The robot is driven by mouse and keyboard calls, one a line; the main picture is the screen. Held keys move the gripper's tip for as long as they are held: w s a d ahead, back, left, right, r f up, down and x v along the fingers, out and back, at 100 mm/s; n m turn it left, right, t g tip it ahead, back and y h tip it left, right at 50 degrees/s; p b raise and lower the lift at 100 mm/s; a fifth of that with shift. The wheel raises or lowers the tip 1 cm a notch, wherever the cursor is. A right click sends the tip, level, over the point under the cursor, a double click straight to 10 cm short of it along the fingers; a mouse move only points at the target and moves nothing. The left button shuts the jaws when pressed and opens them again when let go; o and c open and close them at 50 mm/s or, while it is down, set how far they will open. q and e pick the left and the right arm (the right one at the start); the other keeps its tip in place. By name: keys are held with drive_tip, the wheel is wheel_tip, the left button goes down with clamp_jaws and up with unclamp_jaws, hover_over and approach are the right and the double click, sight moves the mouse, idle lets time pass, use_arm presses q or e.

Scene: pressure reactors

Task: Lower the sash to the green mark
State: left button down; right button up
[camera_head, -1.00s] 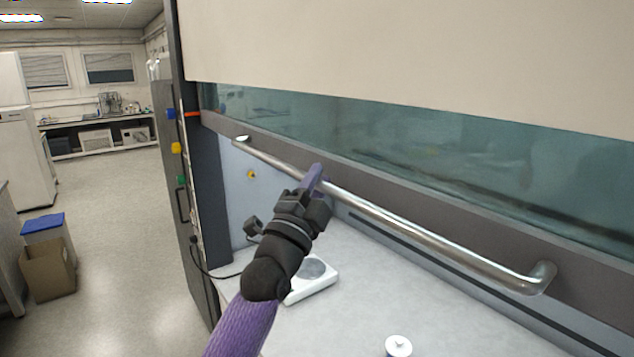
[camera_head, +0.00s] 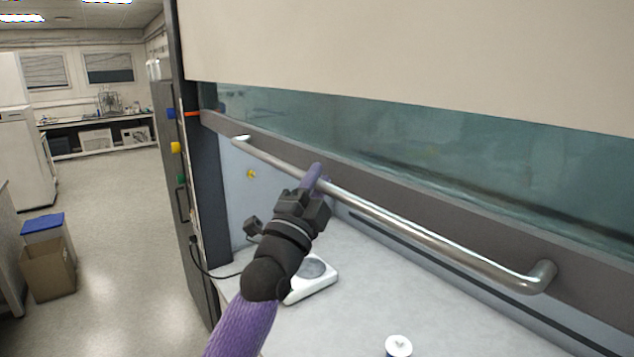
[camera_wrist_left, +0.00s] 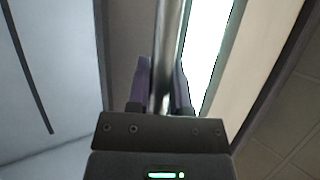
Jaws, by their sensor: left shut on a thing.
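The sash is a glass pane (camera_head: 420,150) with a grey bottom rail (camera_head: 400,190) and a long silver bar handle (camera_head: 430,240). It stands raised, with an open gap above the worktop. My left gripper (camera_head: 314,180) is shut on the bar, left of its middle. In the left wrist view the bar (camera_wrist_left: 168,50) runs between the two purple fingers (camera_wrist_left: 161,90). A small green spot (camera_head: 181,180) shows on the dark side post, lower than the rail's left end. I cannot tell if it is the mark. My right gripper is out of view.
An orange strip (camera_head: 192,114) is near the rail's left end. Blue (camera_head: 171,113) and yellow (camera_head: 176,147) spots sit above the green one. A white plate device (camera_head: 312,280) and a small white-lidded container (camera_head: 398,346) stand on the worktop (camera_head: 440,320). Floor at left holds boxes (camera_head: 48,270).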

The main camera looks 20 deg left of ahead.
use_arm(q)
wheel_tip(320, 180, down, 20)
drive_tip(key=b, duration=1.3)
drive_tip(key=shift+r, duration=0.1)
drive_tip(key=c, duration=0.5)
unclamp_jaws()
drive_tip(key=shift+c, duration=0.2)
